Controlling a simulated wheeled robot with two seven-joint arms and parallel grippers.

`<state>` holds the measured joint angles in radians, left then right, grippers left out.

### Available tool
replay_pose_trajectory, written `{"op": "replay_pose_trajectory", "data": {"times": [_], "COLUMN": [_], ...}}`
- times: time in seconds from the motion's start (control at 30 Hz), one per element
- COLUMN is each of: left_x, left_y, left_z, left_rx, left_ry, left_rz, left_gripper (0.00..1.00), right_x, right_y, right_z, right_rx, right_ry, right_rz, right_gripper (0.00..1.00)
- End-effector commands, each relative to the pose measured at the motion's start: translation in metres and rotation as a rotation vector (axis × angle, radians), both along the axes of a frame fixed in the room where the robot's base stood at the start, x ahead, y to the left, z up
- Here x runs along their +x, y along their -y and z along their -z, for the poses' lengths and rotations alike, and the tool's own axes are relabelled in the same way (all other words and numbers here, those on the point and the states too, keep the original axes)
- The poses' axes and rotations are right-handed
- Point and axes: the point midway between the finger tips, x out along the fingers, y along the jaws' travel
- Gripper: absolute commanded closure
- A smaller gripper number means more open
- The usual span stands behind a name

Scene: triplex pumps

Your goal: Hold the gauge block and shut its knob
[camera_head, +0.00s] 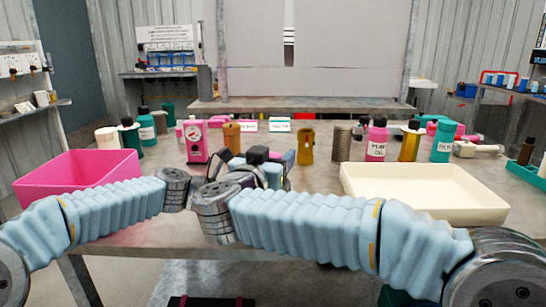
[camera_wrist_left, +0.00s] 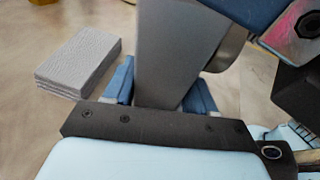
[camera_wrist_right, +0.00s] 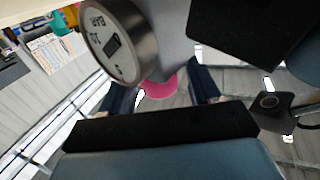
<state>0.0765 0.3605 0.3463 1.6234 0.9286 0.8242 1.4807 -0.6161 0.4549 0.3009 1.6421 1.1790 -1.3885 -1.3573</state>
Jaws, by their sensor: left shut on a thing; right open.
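The grey gauge block (camera_wrist_left: 180,45) stands between the blue fingers of my left gripper (camera_wrist_left: 160,90), which is shut on it. In the right wrist view, the gauge's round white dial (camera_wrist_right: 115,42) is close above the fingers. My right gripper (camera_wrist_right: 163,90) is open, its two blue fingers apart. A round pink thing (camera_wrist_right: 158,86) shows between those fingers; it may be the knob, and I cannot tell if the fingers touch it. In the head view both grippers meet above the table's middle, and my right gripper (camera_head: 268,165) and the arms hide most of the block.
A pink bin (camera_head: 75,172) stands on the left of the table (camera_head: 330,187) and a cream tray (camera_head: 425,190) on the right. Several bottles and a pink box (camera_head: 195,143) stand behind the grippers. A stack of grey pads (camera_wrist_left: 80,62) lies beside the block.

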Motion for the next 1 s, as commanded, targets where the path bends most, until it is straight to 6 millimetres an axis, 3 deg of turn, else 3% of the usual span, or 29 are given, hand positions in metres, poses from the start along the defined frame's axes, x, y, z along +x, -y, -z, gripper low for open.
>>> {"op": "replay_pose_trajectory", "data": {"times": [0.23,0.7,1.0], "left_x": [0.0,0.0,0.001], "left_y": [0.0,0.0,0.0], "left_z": [0.0,0.0,0.0], "left_rx": [0.0,-0.001,-0.001], "left_ry": [-0.001,0.0,0.0], "left_rz": [-0.001,-0.002,-0.002], "left_gripper": [0.61,0.61,0.61], "right_x": [-0.013,-0.102,-0.113], "right_y": [-0.006,-0.038,-0.041], "right_z": [0.0,0.0,0.0], "right_rx": [0.0,0.001,0.0], "right_ry": [0.0,0.001,0.0], "right_rz": [-0.004,-0.002,0.001], "right_gripper": [0.38,0.38,0.38]}}
